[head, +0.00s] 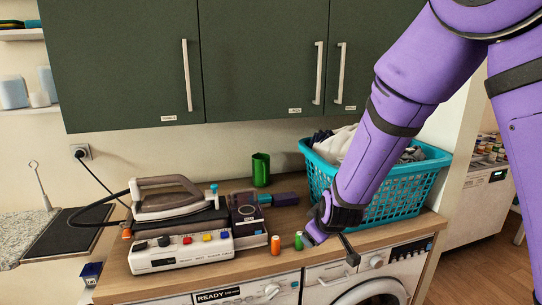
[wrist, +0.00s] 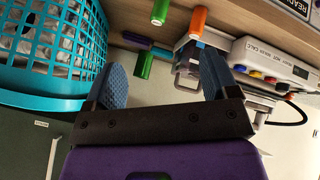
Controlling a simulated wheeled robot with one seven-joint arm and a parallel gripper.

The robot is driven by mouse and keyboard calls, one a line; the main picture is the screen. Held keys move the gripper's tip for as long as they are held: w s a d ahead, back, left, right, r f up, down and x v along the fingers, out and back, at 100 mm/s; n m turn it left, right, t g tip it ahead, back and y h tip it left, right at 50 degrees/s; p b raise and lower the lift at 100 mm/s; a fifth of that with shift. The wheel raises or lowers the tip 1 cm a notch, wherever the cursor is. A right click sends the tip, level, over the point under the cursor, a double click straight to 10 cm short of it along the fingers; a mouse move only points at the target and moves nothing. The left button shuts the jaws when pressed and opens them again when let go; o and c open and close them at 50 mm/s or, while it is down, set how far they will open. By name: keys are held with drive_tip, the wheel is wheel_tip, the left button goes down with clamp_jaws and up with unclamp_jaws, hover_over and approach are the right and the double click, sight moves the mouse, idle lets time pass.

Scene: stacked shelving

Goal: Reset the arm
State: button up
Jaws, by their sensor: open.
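My purple arm comes in from the upper right in the head view and hangs down over the wooden counter. My gripper (head: 336,240) is low over the counter front, just right of a small green cylinder (head: 299,241). An orange cylinder (head: 275,245) stands left of it. In the wrist view, which is upside down, my gripper (wrist: 164,80) has its two blue fingers wide apart with nothing held between them. The orange cylinder (wrist: 197,21) and green cylinder (wrist: 160,11) show beyond the fingers, apart from them.
A teal laundry basket (head: 405,200) with cloth in it stands close behind and beside my arm. An iron (head: 165,198), a white button box (head: 180,255) and a green cup (head: 261,169) are on the counter (head: 290,215). Dark green cabinets (head: 255,60) hang above; washing machines are below.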

drive_tip(key=s+d+r+m+g+y, duration=0.1)
drive_tip(key=s+d+r+m, duration=0.1)
drive_tip(key=s+d+r, duration=0.5)
drive_tip(key=s+d+r+m+g, duration=0.1)
drive_tip(key=s+d+r+m, duration=0.2)
drive_tip(key=r, duration=0.7)
drive_tip(key=s+d+r+m+h, duration=0.1)
drive_tip(key=s+d+r, duration=0.2)
drive_tip(key=s, duration=0.6)
drive_tip(key=s+d+r+m+h, duration=0.1)
drive_tip(key=s+d, duration=0.4)
drive_tip(key=s, duration=0.5)
wheel_tip(320, 180, up, 2)
drive_tip(key=shift+s+r+m+g, duration=0.15)
drive_tip(key=shift+s+m+g, duration=0.15)
drive_tip(key=shift+m, duration=0.4)
drive_tip(key=shift+a, duration=0.1)
